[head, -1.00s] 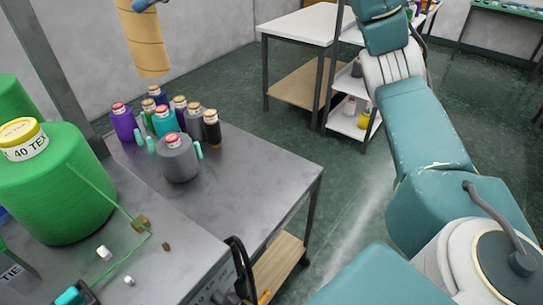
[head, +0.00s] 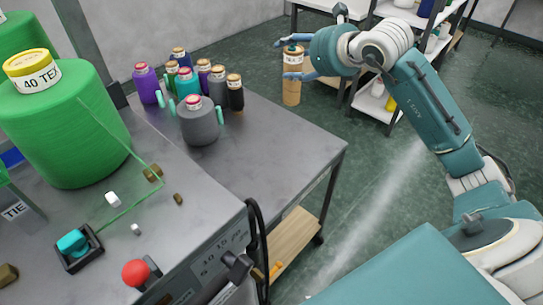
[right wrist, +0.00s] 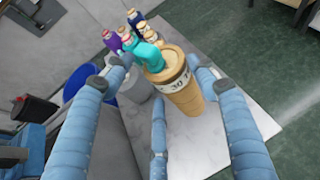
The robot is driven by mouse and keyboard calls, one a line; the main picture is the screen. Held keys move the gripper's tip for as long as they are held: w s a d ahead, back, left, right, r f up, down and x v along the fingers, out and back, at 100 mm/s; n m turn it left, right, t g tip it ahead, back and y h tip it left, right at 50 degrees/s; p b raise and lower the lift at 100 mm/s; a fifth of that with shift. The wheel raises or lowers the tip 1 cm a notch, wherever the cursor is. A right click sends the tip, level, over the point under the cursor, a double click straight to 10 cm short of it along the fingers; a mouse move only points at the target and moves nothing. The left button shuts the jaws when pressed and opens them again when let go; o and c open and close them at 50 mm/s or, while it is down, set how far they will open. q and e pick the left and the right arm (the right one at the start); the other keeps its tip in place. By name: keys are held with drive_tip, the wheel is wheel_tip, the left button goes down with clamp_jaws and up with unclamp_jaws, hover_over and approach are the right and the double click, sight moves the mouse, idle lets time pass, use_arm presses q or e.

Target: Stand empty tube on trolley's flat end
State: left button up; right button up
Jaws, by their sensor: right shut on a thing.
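The tube (head: 292,92) is tan with a printed band near its top. My right gripper (head: 291,62) is shut on it and holds it upright in the air near the trolley's far right corner. In the right wrist view the tube (right wrist: 187,100) is between my blue fingers. The trolley (head: 270,150) is a grey metal table; its right end is bare. Several coloured spools and a grey cone (head: 201,128) with teal pieces at its sides stand on its left end. My left gripper is not in view.
A machine bench with a large green cone (head: 65,125), a red knob (head: 136,272) and a small teal part in a black tray (head: 78,248) is at the left. A white shelf unit (head: 375,104) stands behind my right arm. Green floor is open to the right.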

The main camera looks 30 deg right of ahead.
wheel_tip(320, 180, down, 20)
drive_tip(key=p, duration=0.3)
drive_tip(key=shift+d+f, duration=0.15)
drive_tip(key=shift+f, duration=0.05)
drive_tip(key=shift+f, duration=0.15)
drive_tip(key=o, duration=1.1)
drive_tip(key=b+v, duration=0.1)
drive_tip(key=v, duration=1.1)
drive_tip(key=shift+r+b, duration=0.25)
drive_tip(key=shift+b, duration=0.1)
